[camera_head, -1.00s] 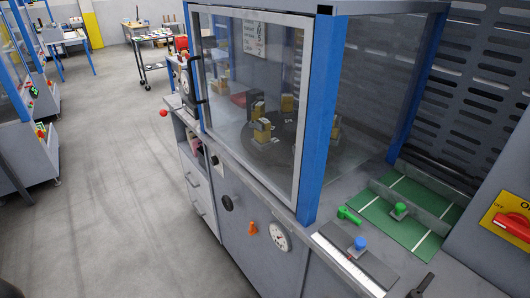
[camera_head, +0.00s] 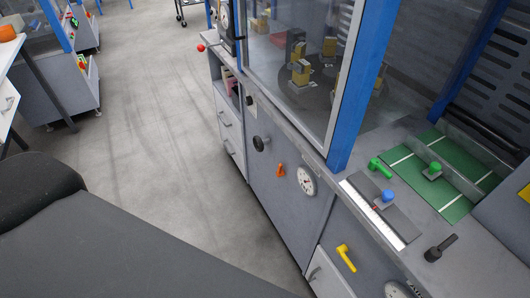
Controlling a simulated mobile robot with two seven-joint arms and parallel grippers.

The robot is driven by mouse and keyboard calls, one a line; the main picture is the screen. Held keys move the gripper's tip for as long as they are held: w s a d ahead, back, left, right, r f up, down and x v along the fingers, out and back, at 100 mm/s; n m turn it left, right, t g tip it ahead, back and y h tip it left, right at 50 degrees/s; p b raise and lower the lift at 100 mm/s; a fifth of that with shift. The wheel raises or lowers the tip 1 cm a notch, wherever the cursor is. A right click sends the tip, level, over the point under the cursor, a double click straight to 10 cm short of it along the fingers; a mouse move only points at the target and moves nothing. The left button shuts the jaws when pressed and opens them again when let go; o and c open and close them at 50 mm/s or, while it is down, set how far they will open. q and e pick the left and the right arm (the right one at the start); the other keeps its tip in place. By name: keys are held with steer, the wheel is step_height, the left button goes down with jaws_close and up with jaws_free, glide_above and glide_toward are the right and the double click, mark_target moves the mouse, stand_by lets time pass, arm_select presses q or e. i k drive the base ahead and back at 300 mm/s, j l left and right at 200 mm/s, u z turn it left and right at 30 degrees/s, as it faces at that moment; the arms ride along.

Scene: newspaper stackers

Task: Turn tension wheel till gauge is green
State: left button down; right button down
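A black round knob (camera_head: 261,143) sits on the grey front panel of the machine and looks like the tension wheel, though no label is readable. A white round gauge (camera_head: 307,181) is on the same panel, right of and below the knob. Its dial is too small to read its needle or any green zone. A second white dial (camera_head: 396,290) is cut off at the bottom edge. Neither of my grippers is in view.
A yellow handle (camera_head: 346,257), white drawers (camera_head: 231,134) and a red ball lever (camera_head: 201,47) stick out along the machine's front. Blue (camera_head: 388,196) and green (camera_head: 435,168) knobs stand on the worktop. The grey floor (camera_head: 155,120) to the left is open.

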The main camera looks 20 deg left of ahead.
mark_target(259, 144)
steer(key=k+j+z, duration=0.1)
steer(key=j, duration=0.25)
steer(key=k+j+z, duration=0.1)
steer(key=k+j, duration=0.4)
steer(key=j, duration=0.2)
steer(key=i+j+z, duration=0.2)
steer(key=i+j, duration=0.2)
steer(key=i+j+z, duration=0.2)
steer(key=i+j, duration=0.15)
steer(key=j, duration=0.25)
